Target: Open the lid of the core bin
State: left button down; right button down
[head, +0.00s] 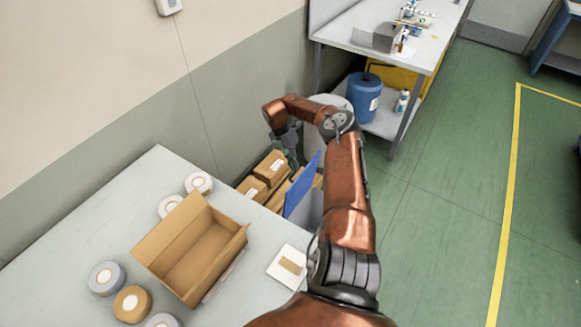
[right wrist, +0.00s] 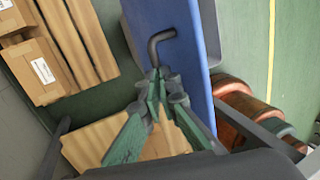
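The core bin (head: 309,213) is a grey box beyond the table's far edge, partly hidden behind my right arm. Its blue lid (head: 303,187) stands steeply tilted up, and fills the middle of the right wrist view (right wrist: 190,45). A dark bent handle (right wrist: 158,44) sticks out from the lid. My right gripper (head: 291,148) is beside the raised lid. In the right wrist view its green fingers (right wrist: 160,82) converge on the lower end of the handle and appear shut on it. My left gripper is not in view.
Cardboard boxes (head: 269,169) stand left of the bin, by the wall. The near table (head: 95,222) carries an open carton (head: 196,252) and several rolls. A workbench (head: 345,32) with a blue drum (head: 363,92) stands beyond. Green floor to the right is clear.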

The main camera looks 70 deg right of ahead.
jog(key=shift+s+a+f, duration=0.2)
jog(key=shift+s+f, duration=0.05)
jog(key=shift+f, duration=0.25)
jog(key=shift+s+a+f, duration=0.15)
jog(key=shift+s+f, duration=0.05)
jog(key=shift+f, duration=0.3)
jog(key=c, duration=2.4)
grip_release()
jog(key=o, duration=0.3)
jog(key=shift+w+d+f, duration=0.15)
jog(key=shift+d+f, duration=0.2)
jog(key=shift+f, duration=0.1)
jog(key=shift+o, duration=0.3)
jog(key=shift+a+r, duration=0.1)
jog(key=shift+r, duration=0.2)
jog(key=shift+w, duration=0.15)
jog(key=v, duration=1.2)
jog(key=shift+r, duration=0.15)
